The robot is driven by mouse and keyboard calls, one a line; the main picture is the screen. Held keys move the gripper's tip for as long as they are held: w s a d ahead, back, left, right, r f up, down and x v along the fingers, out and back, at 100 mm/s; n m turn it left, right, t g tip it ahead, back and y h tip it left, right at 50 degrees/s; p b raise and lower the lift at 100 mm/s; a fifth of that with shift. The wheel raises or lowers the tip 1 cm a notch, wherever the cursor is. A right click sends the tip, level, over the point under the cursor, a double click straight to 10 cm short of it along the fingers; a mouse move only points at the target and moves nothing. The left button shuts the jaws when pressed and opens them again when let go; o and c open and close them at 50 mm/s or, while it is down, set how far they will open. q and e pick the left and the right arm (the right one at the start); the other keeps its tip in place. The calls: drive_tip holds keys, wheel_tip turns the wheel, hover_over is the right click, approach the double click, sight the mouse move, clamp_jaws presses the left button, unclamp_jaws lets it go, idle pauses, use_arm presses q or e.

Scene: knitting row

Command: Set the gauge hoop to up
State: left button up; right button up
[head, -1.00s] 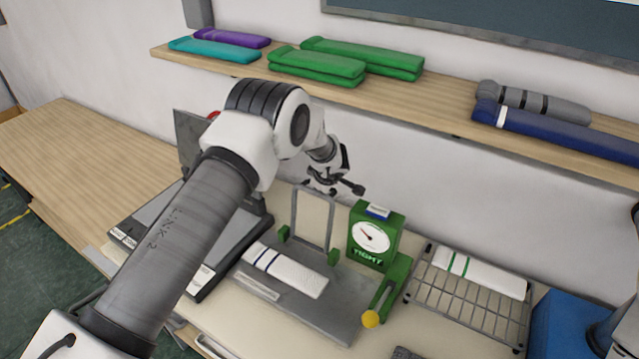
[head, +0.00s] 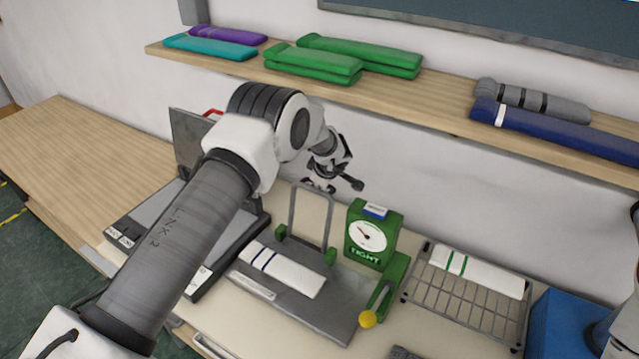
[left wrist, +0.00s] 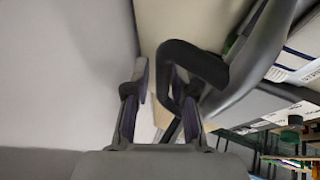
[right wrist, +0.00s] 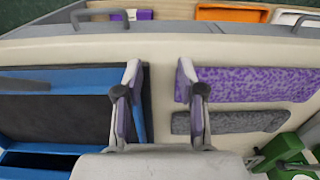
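The gauge hoop (head: 291,208) is a grey U-shaped frame. It stands roughly upright between two green hinge blocks at the back of a grey base plate (head: 342,318). A white knit piece with blue stripes (head: 283,268) lies on the plate in front of it. My left gripper (head: 338,186) is just behind the hoop's top bar. In the left wrist view its fingers (left wrist: 161,88) are apart, and the dark hoop bar (left wrist: 195,62) is close by the right finger; I cannot tell whether they touch. My right gripper (right wrist: 160,76) is open and empty above the table.
A green dial gauge (head: 372,238) marked TIGHT and a green lever with yellow knob (head: 368,319) stand right of the hoop. A wire rack (head: 455,303) and blue bin (head: 560,325) lie further right. A shelf (head: 420,108) with rolled knits runs above. A dark flat device (head: 235,250) is left.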

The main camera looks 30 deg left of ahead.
use_arm(q)
drive_tip(key=v, duration=1.2)
drive_tip(key=shift+s, duration=0.1)
use_arm(e)
drive_tip(key=shift+s, duration=0.1)
use_arm(q)
drive_tip(key=shift+f, duration=0.1)
drive_tip(key=shift+a, duration=0.1)
